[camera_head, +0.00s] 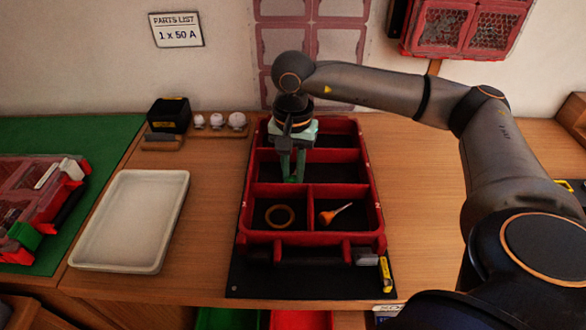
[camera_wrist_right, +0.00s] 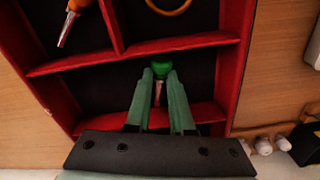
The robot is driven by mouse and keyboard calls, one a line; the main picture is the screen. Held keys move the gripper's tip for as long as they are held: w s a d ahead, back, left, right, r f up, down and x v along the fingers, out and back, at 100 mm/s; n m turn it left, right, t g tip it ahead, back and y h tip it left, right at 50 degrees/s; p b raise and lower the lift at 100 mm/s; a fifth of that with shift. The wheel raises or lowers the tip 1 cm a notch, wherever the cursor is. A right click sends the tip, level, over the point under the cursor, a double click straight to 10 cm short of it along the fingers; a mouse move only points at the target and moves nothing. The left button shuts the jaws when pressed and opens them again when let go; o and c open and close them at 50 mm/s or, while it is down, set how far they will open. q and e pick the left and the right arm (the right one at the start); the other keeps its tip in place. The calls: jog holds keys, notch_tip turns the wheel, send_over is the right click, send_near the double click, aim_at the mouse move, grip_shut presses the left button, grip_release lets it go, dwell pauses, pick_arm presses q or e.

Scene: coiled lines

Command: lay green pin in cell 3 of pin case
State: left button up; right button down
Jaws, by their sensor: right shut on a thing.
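No cell numbers are readable. My left gripper is out of view.
The front cells hold a brass ring (camera_head: 280,216) and an orange-handled tool (camera_head: 328,217). Red walls divide the cells. A white tray (camera_head: 130,268) lies left of the case; a black box (camera_head: 170,114) and white knobs (camera_head: 217,121) stand behind. The wood right of the case is clear.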

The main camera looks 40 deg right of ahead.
aim_at(293, 176)
jog(key=shift+f, duration=0.1)
jog(key=shift+f, duration=0.15)
jog(key=c, duration=0.8)
grip_release()
notch_tip(293, 176, up, 12)
jog(key=shift+r, duration=0.25)
